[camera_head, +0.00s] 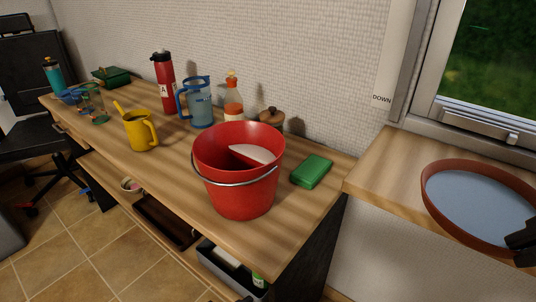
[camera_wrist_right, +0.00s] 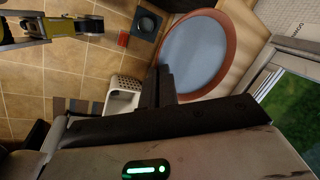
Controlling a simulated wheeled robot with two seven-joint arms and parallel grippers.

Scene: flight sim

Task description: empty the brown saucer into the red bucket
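The brown saucer (camera_head: 429,192) is a wide round dish with a brown rim and a flat grey-blue inside, at the right of the head view. It overhangs the front of the wooden sill; I cannot tell if it touches it. My right gripper (camera_head: 522,245) is at its near right rim, one dark finger above the rim and one below. The right wrist view shows the fingers (camera_wrist_right: 158,90) close together at the saucer's rim (camera_wrist_right: 233,52). The red bucket (camera_head: 236,190) stands upright on the desk, with a pale patch inside. My left gripper is out of view.
A green box (camera_head: 311,171) lies right of the bucket. A yellow jug (camera_head: 140,132), blue pitcher (camera_head: 199,105), red bottle (camera_head: 162,82) and orange-capped bottle (camera_head: 233,103) stand behind or left. The window (camera_head: 490,70) rises behind the sill.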

